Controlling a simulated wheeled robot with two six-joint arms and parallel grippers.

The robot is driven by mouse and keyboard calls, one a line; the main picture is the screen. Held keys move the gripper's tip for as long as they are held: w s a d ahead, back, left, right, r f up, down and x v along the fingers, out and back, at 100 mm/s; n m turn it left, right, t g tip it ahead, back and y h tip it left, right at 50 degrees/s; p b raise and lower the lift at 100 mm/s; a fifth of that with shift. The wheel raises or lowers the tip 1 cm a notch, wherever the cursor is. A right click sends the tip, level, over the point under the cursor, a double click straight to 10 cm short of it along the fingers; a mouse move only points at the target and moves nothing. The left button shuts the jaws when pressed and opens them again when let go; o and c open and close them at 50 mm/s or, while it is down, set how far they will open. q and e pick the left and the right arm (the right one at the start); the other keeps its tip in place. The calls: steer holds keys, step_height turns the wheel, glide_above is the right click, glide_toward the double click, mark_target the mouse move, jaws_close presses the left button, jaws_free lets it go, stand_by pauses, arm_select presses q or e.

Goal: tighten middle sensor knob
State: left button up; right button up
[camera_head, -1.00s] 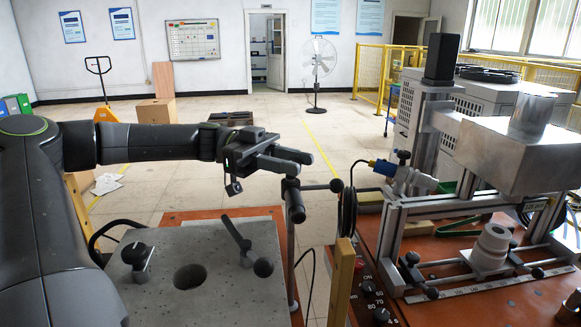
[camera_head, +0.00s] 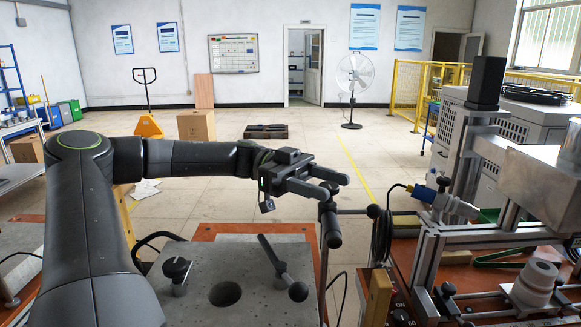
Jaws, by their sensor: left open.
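My left gripper (camera_head: 333,184) is open and empty, its two fingers pointing right. In the picture it appears just above a dark upright post (camera_head: 328,235) with a knobbed arm; whether they touch I cannot tell. To the right, a silver sensor (camera_head: 452,204) with a blue cable plug (camera_head: 422,193) is mounted on the metal frame of the induction heater (camera_head: 428,255). A small black knob (camera_head: 443,182) stands on top of the sensor. My gripper is apart from this knob, to its left. Which knob is the middle one is not clear. My right gripper is not in view.
A grey slab (camera_head: 215,255) with a round hole, a black knob (camera_head: 177,268) and a lever (camera_head: 272,255) lies in front of my left arm. A coiled black cable (camera_head: 382,238) hangs between the post and the heater frame. Open floor lies beyond.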

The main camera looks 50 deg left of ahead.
arm_select(q)
steer(key=p+v, duration=0.3)
steer(key=v, duration=0.8)
steer(key=shift+o, duration=0.2)
